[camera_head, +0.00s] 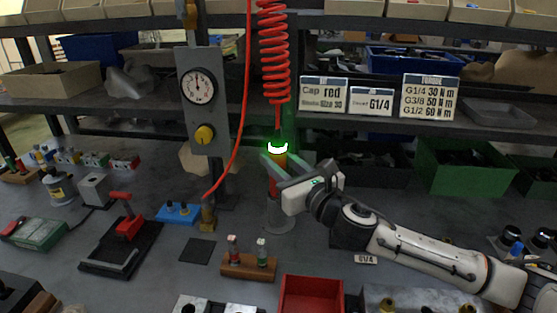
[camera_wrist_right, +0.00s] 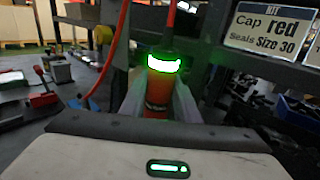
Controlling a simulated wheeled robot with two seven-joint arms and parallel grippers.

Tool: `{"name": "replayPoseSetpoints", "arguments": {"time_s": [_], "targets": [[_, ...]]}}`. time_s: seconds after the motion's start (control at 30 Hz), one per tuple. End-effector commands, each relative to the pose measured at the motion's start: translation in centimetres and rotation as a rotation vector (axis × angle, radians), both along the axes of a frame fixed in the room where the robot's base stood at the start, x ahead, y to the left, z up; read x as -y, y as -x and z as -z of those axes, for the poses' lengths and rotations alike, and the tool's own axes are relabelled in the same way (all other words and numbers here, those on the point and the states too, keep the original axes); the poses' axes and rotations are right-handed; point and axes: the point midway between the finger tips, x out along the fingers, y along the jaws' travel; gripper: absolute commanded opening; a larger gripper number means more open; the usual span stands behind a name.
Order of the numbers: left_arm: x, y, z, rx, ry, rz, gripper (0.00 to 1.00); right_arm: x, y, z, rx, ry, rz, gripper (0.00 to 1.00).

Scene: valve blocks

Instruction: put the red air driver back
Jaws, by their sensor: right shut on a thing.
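The red air driver (camera_head: 274,185) is upright below a red coiled hose (camera_head: 273,55), with a glowing green-white ring near its top. My right gripper (camera_head: 277,168) is shut on it, fingers on either side of its body. In the right wrist view the driver (camera_wrist_right: 159,92) stands between the two fingers (camera_wrist_right: 158,100). A grey cylindrical holder (camera_head: 279,217) stands on the bench directly below the driver. Whether the driver's lower end is inside the holder or just above it, I cannot tell. My left gripper is not in view.
A gauge panel (camera_head: 203,100) on a post stands left of the driver, with a red hose hanging beside it. A wooden block with two fittings (camera_head: 249,265) and a red bin (camera_head: 311,294) are in front. A shelf with signs (camera_head: 323,93) and a green bin (camera_head: 463,177) are behind.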

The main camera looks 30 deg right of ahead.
Motion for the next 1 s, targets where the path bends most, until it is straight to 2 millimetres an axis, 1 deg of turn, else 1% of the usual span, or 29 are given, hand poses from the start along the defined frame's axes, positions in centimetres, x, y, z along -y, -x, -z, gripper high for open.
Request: {"name": "replayPoseSetpoints", "arguments": {"time_s": [0.03, 0.23, 0.27, 0.3, 0.37, 0.4, 0.57, 0.6, 0.63, 0.73, 0.87, 1.0], "targets": [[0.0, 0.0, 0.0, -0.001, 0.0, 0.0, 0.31, 0.0, 0.0, -0.4, 0.008, 0.001, -0.001, 0.0], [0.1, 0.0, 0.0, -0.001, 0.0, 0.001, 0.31, 0.0, 0.0, -0.4, 0.008, 0.001, 0.0, 0.0], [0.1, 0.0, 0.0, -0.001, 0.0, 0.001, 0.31, 0.0, 0.0, -0.4, 0.008, 0.001, 0.0, 0.32], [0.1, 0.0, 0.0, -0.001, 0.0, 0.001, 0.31, 0.0, 0.0, -0.4, 0.007, 0.001, -0.001, 0.39], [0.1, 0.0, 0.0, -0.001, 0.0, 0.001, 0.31, 0.0, 0.0, -0.3, 0.006, 0.001, -0.001, 0.49], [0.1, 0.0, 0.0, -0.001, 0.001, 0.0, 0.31, 0.0, 0.0, -0.3, 0.005, 0.0, 0.0, 0.51], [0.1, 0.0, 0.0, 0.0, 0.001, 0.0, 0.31, 0.0, 0.0, -0.1, 0.003, 0.0, 0.0, 0.51], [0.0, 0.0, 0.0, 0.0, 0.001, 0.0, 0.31, 0.0, 0.0, 0.3, -0.006, -0.001, 0.001, 0.51], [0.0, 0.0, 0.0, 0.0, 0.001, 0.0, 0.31, 0.0, 0.0, 0.3, -0.006, -0.001, 0.001, 0.51], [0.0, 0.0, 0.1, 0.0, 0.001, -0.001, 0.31, 0.0, 0.4, 0.3, -0.005, 0.0, 0.001, 0.51], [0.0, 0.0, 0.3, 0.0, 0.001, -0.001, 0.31, 0.1, 2.1, 0.3, -0.005, 0.003, -0.001, 0.51], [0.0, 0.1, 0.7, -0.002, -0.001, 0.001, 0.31, 0.2, 4.8, 0.3, -0.004, 0.004, -0.002, 0.51]]}}
